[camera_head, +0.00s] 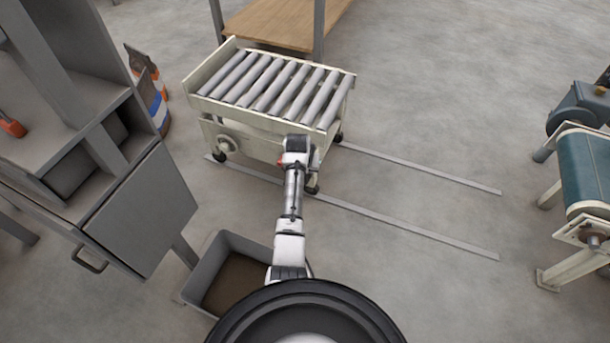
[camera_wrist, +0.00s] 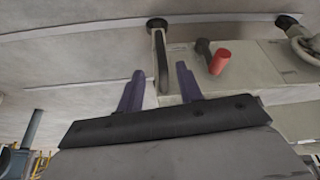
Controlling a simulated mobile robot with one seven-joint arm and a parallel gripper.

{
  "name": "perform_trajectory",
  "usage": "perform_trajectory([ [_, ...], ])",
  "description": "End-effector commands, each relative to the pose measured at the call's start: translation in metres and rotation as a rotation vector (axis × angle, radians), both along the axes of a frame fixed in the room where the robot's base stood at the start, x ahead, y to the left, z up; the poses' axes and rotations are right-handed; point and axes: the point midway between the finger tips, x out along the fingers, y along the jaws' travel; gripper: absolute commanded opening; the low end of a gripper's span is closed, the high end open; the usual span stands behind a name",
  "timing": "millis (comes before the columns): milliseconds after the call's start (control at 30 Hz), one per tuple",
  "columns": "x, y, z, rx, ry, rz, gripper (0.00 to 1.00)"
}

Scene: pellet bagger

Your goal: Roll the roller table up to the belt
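The roller table (camera_head: 270,125), cream with several grey rollers, stands on casters at the left end of two floor rails. The belt (camera_head: 588,170), green on a cream frame, is at the far right, with a wide gap of floor between them. My gripper (camera_head: 299,152) is at the table's near right corner; its fingers are hidden in the head view. In the wrist view my gripper (camera_wrist: 160,75) has its two fingers apart. A dark upright bar (camera_wrist: 161,62) of the table shows between them, with no visible contact. A red-tipped lever (camera_wrist: 219,62) is just right of the fingers.
Two flat rails (camera_head: 410,220) run across the floor from the table toward the belt; the floor between is clear. A grey bin (camera_head: 215,255) and a grey machine (camera_head: 145,210) stand at left. A wooden shelf (camera_head: 285,22) stands behind the table.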

Motion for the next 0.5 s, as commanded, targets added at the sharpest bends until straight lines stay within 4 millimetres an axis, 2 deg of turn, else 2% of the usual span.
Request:
perform_trajectory([
  [33, 0.004, -0.001, -0.015, 0.002, 0.002, -0.001, 0.36],
  [200, 0.018, -0.003, -0.049, 0.003, 0.000, 0.001, 0.36],
  [400, 0.031, -0.006, -0.078, 0.003, -0.001, 0.001, 0.36],
  [500, 0.035, -0.006, -0.085, 0.002, -0.002, 0.002, 0.36],
])
